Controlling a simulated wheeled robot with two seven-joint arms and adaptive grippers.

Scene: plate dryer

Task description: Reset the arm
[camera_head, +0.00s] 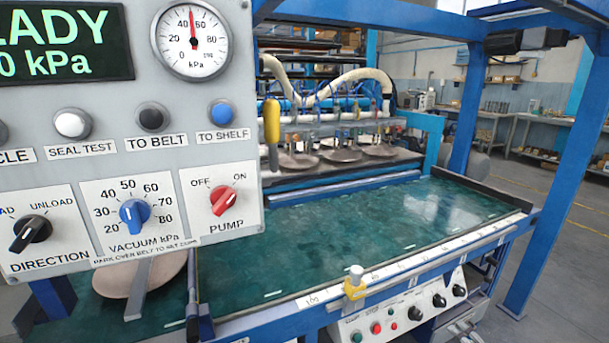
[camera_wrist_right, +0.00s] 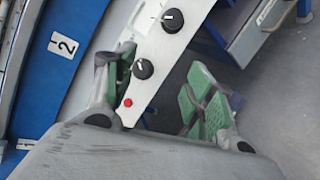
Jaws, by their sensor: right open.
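My right gripper (camera_wrist_right: 160,88) shows in the right wrist view. Its two green-padded fingers are spread apart with nothing held between them. Behind the gap is a pale control strip with black knobs (camera_wrist_right: 143,68) and a small red button (camera_wrist_right: 127,102); I cannot tell whether the fingers touch it. I cannot make out either gripper in the head view. In the head view the large grey control panel (camera_head: 150,160) fills the left side, with a gauge (camera_head: 192,40), a blue vacuum knob (camera_head: 133,216) and a red pump knob (camera_head: 223,201), whose pointer tilts toward ON.
A green belt (camera_head: 400,220) with blue rails spans the middle and looks mostly clear. A front control box (camera_head: 405,310) sits below the near rail. A blue post (camera_head: 553,210) stands right. A round plate (camera_head: 140,275) shows below the panel.

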